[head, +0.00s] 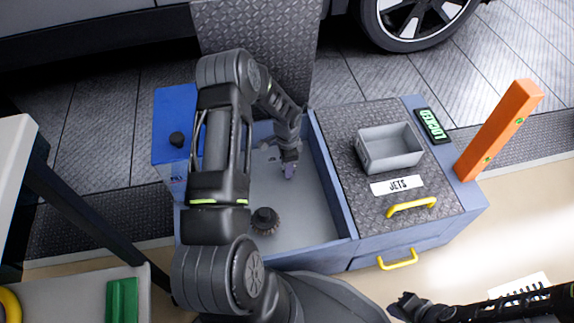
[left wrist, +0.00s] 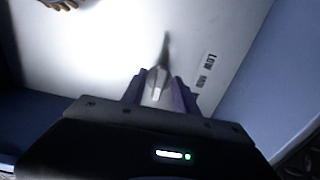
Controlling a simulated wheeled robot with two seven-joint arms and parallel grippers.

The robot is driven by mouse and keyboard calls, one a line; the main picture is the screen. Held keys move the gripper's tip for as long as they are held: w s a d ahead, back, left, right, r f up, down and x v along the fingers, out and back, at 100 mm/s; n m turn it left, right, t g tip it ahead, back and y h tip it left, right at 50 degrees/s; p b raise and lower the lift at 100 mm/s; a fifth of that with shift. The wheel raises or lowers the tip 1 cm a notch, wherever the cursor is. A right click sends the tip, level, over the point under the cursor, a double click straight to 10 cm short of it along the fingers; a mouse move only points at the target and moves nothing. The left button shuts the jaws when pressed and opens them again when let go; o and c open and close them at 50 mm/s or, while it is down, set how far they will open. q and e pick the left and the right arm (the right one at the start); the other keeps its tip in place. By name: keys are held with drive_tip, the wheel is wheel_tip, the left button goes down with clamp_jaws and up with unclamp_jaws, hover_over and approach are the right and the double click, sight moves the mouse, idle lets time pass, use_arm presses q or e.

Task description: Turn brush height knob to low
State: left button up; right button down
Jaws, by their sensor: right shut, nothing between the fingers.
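My left gripper (head: 289,172) points down into the open grey compartment (head: 310,215), near its back right side; its fingers have purple parts. In the left wrist view the fingers (left wrist: 157,85) come close together around a pale, pointed shape; I cannot tell whether it is fingertips or a held thing. A thin dark shape (left wrist: 166,45), perhaps a shadow, lies beyond them. A label reading LOW and MID (left wrist: 207,70) is on the pale surface to the right. The brush height knob is not clearly visible. My right gripper (head: 408,305) is shut and empty at lower right.
A round dark brush (head: 265,220) lies in the compartment. A blue box with a black knob (head: 177,140) is at left. A grey bin (head: 390,150), a JETS label (head: 397,185) and yellow handles (head: 411,206) are at right. An orange post (head: 499,130) stands beyond.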

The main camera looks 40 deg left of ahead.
use_arm(q)
drive_tip(key=shift+r, duration=0.1)
wheel_tip(320, 180, up, 8)
drive_tip(key=p, duration=0.2)
drive_tip(key=shift+p, duration=0.4)
drive_tip(key=shift+f, duration=0.2)
